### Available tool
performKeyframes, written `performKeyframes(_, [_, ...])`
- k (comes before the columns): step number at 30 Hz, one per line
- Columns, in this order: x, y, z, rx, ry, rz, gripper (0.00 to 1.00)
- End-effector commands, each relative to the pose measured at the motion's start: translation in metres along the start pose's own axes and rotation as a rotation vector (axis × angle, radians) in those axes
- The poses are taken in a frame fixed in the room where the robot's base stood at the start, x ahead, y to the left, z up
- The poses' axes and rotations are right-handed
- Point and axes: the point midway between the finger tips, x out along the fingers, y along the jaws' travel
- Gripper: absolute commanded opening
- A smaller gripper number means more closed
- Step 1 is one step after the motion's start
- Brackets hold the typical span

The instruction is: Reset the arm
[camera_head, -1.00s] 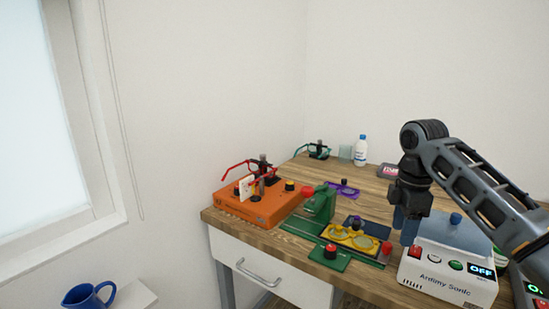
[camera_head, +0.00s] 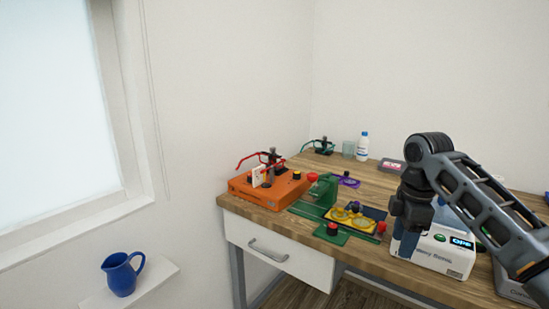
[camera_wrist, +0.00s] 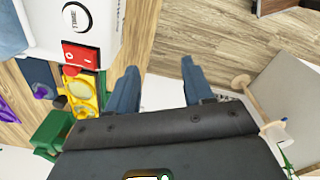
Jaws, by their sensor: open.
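My arm reaches in from the right in the head view, with my gripper (camera_head: 403,243) pointing down in front of the white device with the "OFF" display (camera_head: 444,252). The gripper hides part of that device's left side. In the wrist view, my gripper (camera_wrist: 162,92) has its two blue fingers spread apart with nothing between them. Beyond the fingers the wooden floor shows. The white device's red switch (camera_wrist: 80,57) and round "TIMER" button (camera_wrist: 76,17) lie left of the fingers.
On the wooden table (camera_head: 290,216) stand an orange device (camera_head: 262,190) holding red glasses, a green fixture (camera_head: 321,191), yellow lenses (camera_head: 353,220), a white bottle (camera_head: 362,147) and teal glasses (camera_head: 318,144). A blue jug (camera_head: 122,276) stands on a low white ledge (camera_head: 160,277) at left.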

Motion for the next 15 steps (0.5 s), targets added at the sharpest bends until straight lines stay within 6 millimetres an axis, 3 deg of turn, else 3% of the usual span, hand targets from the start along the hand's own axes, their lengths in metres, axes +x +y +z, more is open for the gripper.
performKeyframes(8, [0.033, -0.011, -0.032, 0.022, 0.079, 0.038, 0.51])
performKeyframes(15, [0.077, -0.031, -0.077, 0.074, 0.203, 0.093, 0.51])
